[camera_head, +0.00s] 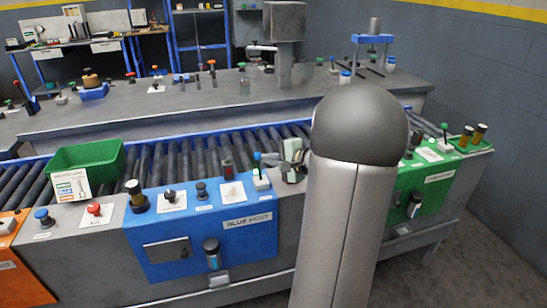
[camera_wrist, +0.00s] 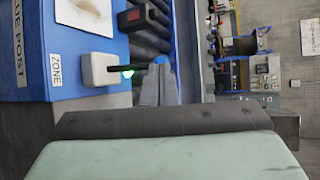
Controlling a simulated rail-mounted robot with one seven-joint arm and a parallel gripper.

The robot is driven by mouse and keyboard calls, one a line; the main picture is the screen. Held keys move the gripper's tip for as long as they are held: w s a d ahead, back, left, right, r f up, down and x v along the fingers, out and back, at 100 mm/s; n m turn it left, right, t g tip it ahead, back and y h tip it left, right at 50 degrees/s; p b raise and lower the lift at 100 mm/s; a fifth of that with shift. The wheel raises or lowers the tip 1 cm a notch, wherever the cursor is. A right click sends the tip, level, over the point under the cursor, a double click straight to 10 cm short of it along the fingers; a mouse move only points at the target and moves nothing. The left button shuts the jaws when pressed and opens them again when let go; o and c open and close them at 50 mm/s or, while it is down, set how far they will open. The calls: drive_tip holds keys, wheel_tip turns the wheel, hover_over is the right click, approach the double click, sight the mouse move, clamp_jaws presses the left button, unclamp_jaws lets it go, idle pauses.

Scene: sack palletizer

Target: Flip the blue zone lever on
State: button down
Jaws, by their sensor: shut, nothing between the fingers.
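The blue zone lever (camera_head: 257,157) stands on a small pale box at the right end of the blue post's top. In the wrist view its pale base (camera_wrist: 98,70) sits beside a ZONE label, with a dark stem and a bright green spot near it. The blue tip (camera_wrist: 160,60) is partly hidden by my fingers. My gripper (camera_head: 284,168) is just right of the lever in the head view, shut and empty. In the wrist view my fingertips (camera_wrist: 160,82) overlap the lever's tip; I cannot tell whether they touch it.
The blue post (camera_head: 205,232) carries several other controls and a white card. A green bin (camera_head: 88,165) stands on the rollers at left. The roller conveyor (camera_head: 180,160) runs behind. A green post (camera_head: 425,190) stands at right. My arm hides part of the counter between the posts.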

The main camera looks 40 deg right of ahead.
drive_tip(key=shift+r, duration=0.75)
drive_tip(key=s+d+r, duration=0.3)
drive_tip(key=s+r, duration=0.5)
drive_tip(key=s, duration=0.3)
drive_tip(key=shift+d+p, duration=0.15)
drive_tip(key=shift+p, duration=0.25)
